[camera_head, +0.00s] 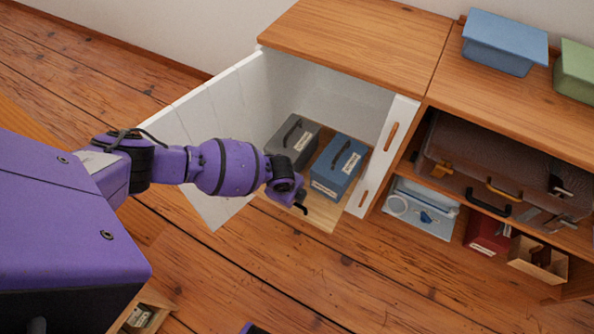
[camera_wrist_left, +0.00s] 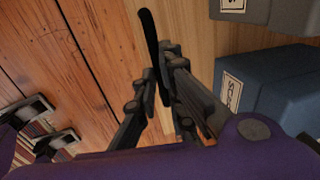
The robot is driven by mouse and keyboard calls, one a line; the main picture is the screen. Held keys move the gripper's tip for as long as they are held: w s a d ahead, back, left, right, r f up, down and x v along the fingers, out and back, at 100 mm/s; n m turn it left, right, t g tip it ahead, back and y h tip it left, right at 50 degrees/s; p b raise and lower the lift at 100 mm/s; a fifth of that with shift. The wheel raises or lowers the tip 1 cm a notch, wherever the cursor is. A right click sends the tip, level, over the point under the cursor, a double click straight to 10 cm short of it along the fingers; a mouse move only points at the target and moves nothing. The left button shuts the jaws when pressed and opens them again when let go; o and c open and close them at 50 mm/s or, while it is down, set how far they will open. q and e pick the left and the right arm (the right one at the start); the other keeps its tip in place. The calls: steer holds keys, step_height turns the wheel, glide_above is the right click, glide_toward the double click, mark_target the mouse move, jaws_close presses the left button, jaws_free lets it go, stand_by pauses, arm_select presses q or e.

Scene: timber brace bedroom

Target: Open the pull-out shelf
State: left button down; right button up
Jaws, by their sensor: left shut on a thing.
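The pull-out shelf (camera_head: 318,213) is a light wood board low in the white cabinet. It carries a grey box (camera_head: 292,136) and a blue box (camera_head: 338,167), both with dark handles and labels. In the wrist view its bare wood (camera_wrist_left: 205,38) shows beside the boxes. My left gripper (camera_head: 302,207) is at the shelf's front edge. In the wrist view its fingers (camera_wrist_left: 158,85) are shut around a slim black handle (camera_wrist_left: 148,25). The fingers and arm hide part of the handle and front edge. My right gripper is not in view.
A brown suitcase (camera_head: 510,165) and a light blue tray (camera_head: 420,212) lie in the adjoining unit.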

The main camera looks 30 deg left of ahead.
arm_select(q)
steer(key=s+p, duration=0.2)
steer(key=s, duration=0.2)
steer(key=shift+s+f, duration=0.1)
steer(key=shift+s, duration=0.3)
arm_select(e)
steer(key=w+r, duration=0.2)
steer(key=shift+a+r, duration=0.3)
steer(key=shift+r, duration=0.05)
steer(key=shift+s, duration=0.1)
arm_select(q)
steer(key=c, duration=1.9)
jaws_free()
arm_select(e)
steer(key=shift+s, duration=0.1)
arm_select(q)
steer(key=r, duration=0.4)
steer(key=s+r, duration=0.1)
steer(key=r, duration=0.3)
steer(key=s+r, duration=0.1)
steer(key=r, duration=0.3)
steer(key=shift+s+a, duration=0.1)
steer(key=shift+f, duration=0.1)
